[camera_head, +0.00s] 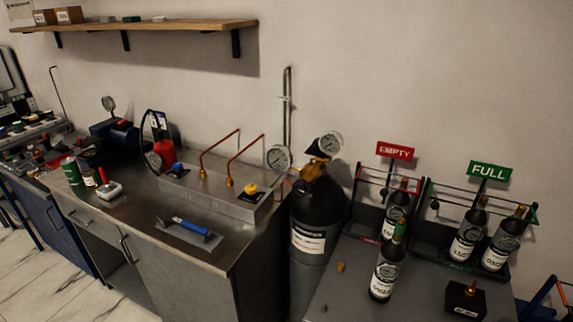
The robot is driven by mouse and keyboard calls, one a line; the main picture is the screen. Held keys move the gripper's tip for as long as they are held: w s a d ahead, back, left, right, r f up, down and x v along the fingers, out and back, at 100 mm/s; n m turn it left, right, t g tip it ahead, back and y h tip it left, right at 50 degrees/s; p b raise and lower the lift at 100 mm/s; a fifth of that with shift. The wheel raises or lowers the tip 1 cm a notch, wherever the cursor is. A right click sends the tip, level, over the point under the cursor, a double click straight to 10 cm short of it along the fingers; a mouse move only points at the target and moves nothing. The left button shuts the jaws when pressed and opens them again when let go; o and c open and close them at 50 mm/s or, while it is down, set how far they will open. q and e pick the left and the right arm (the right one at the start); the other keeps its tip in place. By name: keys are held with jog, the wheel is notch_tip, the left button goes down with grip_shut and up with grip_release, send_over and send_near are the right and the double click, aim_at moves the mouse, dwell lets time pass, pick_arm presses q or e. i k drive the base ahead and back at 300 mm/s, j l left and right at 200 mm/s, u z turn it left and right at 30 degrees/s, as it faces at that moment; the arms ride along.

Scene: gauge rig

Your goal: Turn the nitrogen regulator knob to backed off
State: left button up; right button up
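A tall dark gas cylinder (318,210) with a white label (308,240) stands between the metal bench and the grey table at right. The label's text is too small to read. A brass-coloured regulator (316,168) sits on its top, with one round gauge (279,158) at its left and another gauge (330,143) at its upper right. I cannot make out the regulator knob clearly at this size, nor how far it is turned. Neither of my grippers is in view.
A steel manifold box (225,196) with copper pipes and a yellow-topped knob (250,190) sits on the bench. A blue-handled tool (192,227) lies before it. Small bottles stand in racks under EMPTY (395,151) and FULL (488,171) signs; another bottle (386,270) stands in front.

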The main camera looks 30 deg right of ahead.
aim_at(300, 187)
jog(key=z, duration=1.3)
